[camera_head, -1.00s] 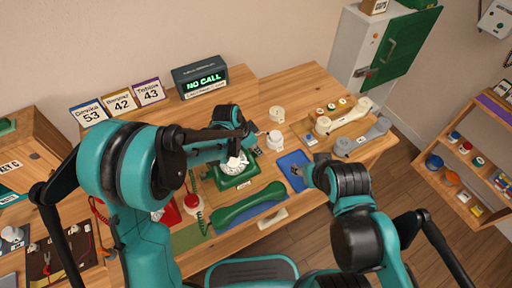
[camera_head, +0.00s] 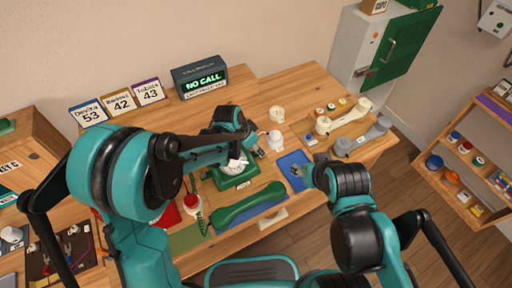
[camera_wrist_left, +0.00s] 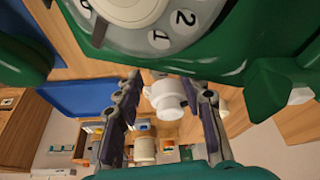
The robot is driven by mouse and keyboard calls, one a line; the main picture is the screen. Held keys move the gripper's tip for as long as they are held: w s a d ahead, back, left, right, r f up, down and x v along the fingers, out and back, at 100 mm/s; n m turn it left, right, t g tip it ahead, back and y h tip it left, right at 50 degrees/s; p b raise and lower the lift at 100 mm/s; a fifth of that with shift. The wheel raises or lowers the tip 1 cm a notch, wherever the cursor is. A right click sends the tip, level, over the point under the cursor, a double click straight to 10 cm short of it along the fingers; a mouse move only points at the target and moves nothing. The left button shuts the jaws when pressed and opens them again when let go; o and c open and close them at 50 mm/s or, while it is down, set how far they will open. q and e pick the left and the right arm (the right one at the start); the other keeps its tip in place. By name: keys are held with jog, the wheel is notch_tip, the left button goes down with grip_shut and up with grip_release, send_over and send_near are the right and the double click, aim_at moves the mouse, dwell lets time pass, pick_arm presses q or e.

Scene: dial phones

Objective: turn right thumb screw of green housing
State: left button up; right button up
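The green phone housing (camera_head: 238,178) stands on the table with its white dial (camera_head: 236,165) facing up. In the left wrist view the green housing (camera_wrist_left: 225,62) and dial (camera_wrist_left: 135,15) fill the top. My left gripper (camera_head: 258,150) is at the housing's right side. In the wrist view the left gripper (camera_wrist_left: 168,105) is open, with its two fingers apart below the housing's edge. A white cylinder (camera_wrist_left: 170,95) shows between or beyond the fingers. I cannot clearly single out the right thumb screw. My right gripper (camera_head: 297,171) is over the blue mat; its opening is unclear.
A green handset (camera_head: 248,203) lies in front of the housing. A white cylindrical part (camera_head: 275,140) and a cream part (camera_head: 277,114) stand to the right. Cream (camera_head: 343,117) and grey (camera_head: 362,137) handsets lie further right. The call display (camera_head: 200,80) stands behind.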

pick_arm(q)
jog(key=v, duration=1.1)
jog(key=s+a+r+n+t+y, duration=0.1)
jog(key=s+a+r+n+t, duration=0.1)
jog(key=s+a+n, duration=0.3)
jog(key=s+a+r+n+t+y, duration=0.1)
jog(key=s+a+n+t+y, duration=0.1)
jog(key=s+a+n, duration=0.4)
jog(key=s+a, duration=0.4)
jog(key=a, duration=0.4)
jog(key=shift+s+a+r+t+y, duration=0.3)
jog(key=shift+r, duration=0.1)
